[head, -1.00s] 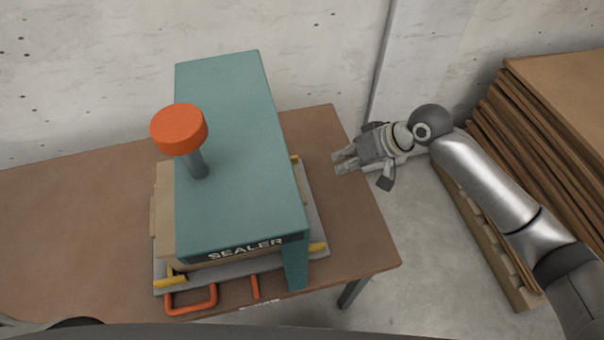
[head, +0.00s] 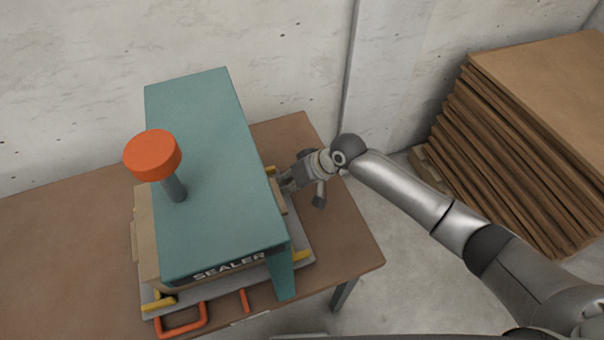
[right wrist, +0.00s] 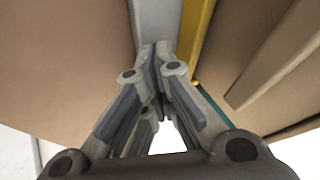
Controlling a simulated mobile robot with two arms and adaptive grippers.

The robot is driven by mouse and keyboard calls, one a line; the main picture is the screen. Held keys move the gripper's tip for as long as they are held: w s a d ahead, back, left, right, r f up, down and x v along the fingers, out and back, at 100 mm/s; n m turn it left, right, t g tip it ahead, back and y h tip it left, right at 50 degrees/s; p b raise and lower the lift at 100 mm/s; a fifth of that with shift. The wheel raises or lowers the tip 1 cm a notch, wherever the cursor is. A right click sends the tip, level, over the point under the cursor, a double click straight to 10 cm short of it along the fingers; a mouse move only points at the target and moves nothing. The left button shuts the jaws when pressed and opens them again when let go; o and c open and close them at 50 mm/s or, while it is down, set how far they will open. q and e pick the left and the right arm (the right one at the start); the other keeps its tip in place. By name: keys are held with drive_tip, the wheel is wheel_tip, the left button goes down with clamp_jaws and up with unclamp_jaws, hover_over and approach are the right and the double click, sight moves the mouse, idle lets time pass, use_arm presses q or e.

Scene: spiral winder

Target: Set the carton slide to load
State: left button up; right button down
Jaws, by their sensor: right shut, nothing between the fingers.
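The teal sealer (head: 205,160) stands on the brown table, with an orange knob (head: 152,155) on top. Under it lies the grey carton slide (head: 300,250) with yellow corner guides and an orange loop handle (head: 182,322) at the front. A tan carton (head: 147,235) sits on the slide, mostly hidden by the sealer. My right gripper (head: 284,186) is shut and empty at the slide's right side, near the back yellow guide. In the right wrist view the closed fingertips (right wrist: 156,58) are close to the grey slide edge (right wrist: 158,22); contact cannot be told. My left gripper is out of view.
A short orange bar (head: 244,300) stands beside the loop handle. The table (head: 340,240) is bare right and left of the sealer. A concrete wall (head: 285,60) is behind. Stacked brown sheets (head: 530,130) stand on the floor at right.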

drive_tip(key=shift+s+a, duration=0.35)
drive_tip(key=shift+a, duration=0.5)
drive_tip(key=shift+s+a+r+p, duration=0.1)
drive_tip(key=shift+s+a+p, duration=0.05)
drive_tip(key=shift+a+p, duration=0.2)
drive_tip(key=s+a, duration=0.1)
drive_tip(key=a, duration=0.3)
drive_tip(key=s+a+p, duration=0.1)
drive_tip(key=s+a, duration=0.1)
drive_tip(key=a, duration=0.3)
drive_tip(key=s+a+p, duration=0.1)
drive_tip(key=a, duration=0.3)
drive_tip(key=shift+s+a, duration=0.2)
drive_tip(key=shift+a, duration=0.05)
drive_tip(key=shift+d, duration=0.1)
